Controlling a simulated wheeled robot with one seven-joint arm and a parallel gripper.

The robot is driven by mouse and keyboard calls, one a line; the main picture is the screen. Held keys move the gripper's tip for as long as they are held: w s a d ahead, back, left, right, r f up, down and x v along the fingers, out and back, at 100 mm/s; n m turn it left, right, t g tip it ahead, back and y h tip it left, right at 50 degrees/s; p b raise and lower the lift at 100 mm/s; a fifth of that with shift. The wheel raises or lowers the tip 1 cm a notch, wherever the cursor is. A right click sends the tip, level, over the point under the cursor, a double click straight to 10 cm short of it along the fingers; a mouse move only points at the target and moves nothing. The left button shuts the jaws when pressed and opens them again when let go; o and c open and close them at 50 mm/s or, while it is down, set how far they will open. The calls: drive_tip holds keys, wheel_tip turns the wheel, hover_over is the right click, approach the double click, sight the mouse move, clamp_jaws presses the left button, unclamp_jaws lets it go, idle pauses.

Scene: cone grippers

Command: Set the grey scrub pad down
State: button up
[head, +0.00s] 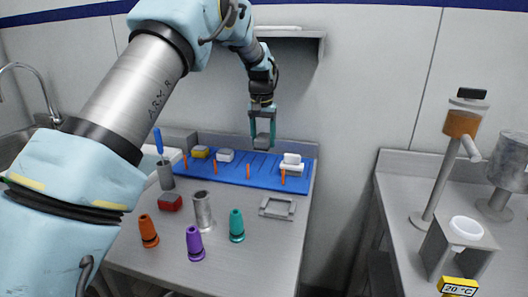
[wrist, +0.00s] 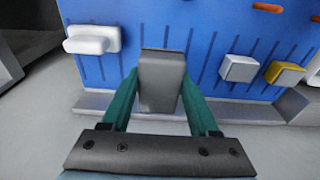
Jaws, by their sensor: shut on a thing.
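The grey scrub pad (head: 263,140) is held between the teal fingers of my gripper (head: 262,145), above the back part of a blue mat. In the wrist view the pad (wrist: 161,82) sits between the two fingers of my gripper (wrist: 160,76), which press on its sides. The blue mat (head: 232,176) has dark slot lines and orange pegs, and lies on the steel table. The pad appears in the air over the mat's edge in the wrist view; its exact height is hard to tell.
On the mat are a white block (head: 292,164) at right, a grey-white sponge (head: 225,155) and a yellow sponge (head: 200,151).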

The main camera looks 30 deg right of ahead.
sight(264, 164)
drive_tip(key=shift+w+d+f, duration=0.25)
drive_tip(key=shift+w, duration=0.05)
wheel_tip(264, 164, down, 6)
drive_tip(key=p, duration=0.3)
drive_tip(key=shift+r, duration=0.1)
drive_tip(key=shift+d+f+p, duration=0.1)
drive_tip(key=shift+f+p, duration=0.15)
drive_tip(key=shift+p, duration=0.1)
drive_tip(key=shift+f, duration=0.15)
drive_tip(key=shift+f, duration=0.1)
drive_tip(key=o, duration=1.4)
drive_tip(key=shift+o, duration=0.2)
